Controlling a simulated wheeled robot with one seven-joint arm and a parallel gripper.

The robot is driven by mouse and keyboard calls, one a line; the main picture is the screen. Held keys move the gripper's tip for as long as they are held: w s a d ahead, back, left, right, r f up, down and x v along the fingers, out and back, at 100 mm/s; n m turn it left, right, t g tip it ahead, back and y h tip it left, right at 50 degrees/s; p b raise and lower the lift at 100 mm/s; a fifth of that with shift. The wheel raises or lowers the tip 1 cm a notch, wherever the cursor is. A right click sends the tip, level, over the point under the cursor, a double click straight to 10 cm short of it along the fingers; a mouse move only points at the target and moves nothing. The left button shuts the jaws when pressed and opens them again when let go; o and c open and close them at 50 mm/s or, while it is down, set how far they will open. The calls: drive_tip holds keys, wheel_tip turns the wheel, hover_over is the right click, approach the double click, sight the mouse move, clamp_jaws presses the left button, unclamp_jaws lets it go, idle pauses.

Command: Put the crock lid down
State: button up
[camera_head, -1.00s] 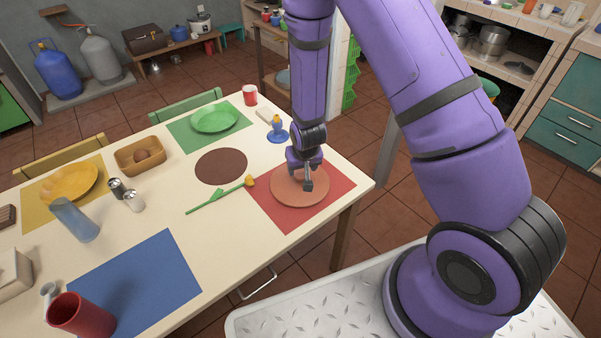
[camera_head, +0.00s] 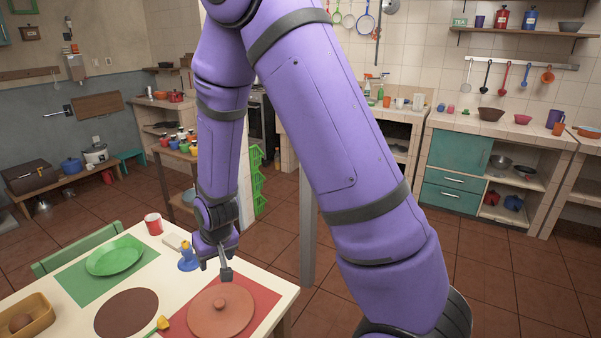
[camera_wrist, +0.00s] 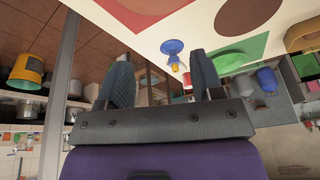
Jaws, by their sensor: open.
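The crock lid (camera_head: 221,313), a round terracotta disc with a small knob, lies flat on the red placemat (camera_head: 263,297) at the table's near right corner. Its edge also shows at the top of the wrist view (camera_wrist: 148,6). My gripper (camera_head: 214,267) is open and empty, above the far side of the lid and apart from it. In the wrist view the two fingers (camera_wrist: 163,78) are spread with nothing between them.
A blue egg cup (camera_head: 188,262) with a yellow top stands just left of my gripper. A red mug (camera_head: 153,224), a green plate (camera_head: 114,258) and a brown round mat (camera_head: 126,313) are on the table. A tiled counter (camera_head: 512,138) is beyond.

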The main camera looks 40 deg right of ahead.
drive_tip(key=w+d+v, duration=0.1)
drive_tip(key=v, duration=1.2)
drive_tip(key=s+d+r, duration=0.2)
drive_tip(key=s+r, duration=0.7)
drive_tip(key=s, duration=0.2)
drive_tip(key=s+d+r+n+t, duration=0.1)
drive_tip(key=s+d+r, duration=0.2)
drive_tip(key=s+r, duration=0.6)
drive_tip(key=s, duration=0.2)
drive_tip(key=shift+s+d+r+t, duration=0.2)
drive_tip(key=shift+s+r+t, duration=0.1)
drive_tip(key=shift+s+r, duration=0.1)
drive_tip(key=shift+w, duration=0.1)
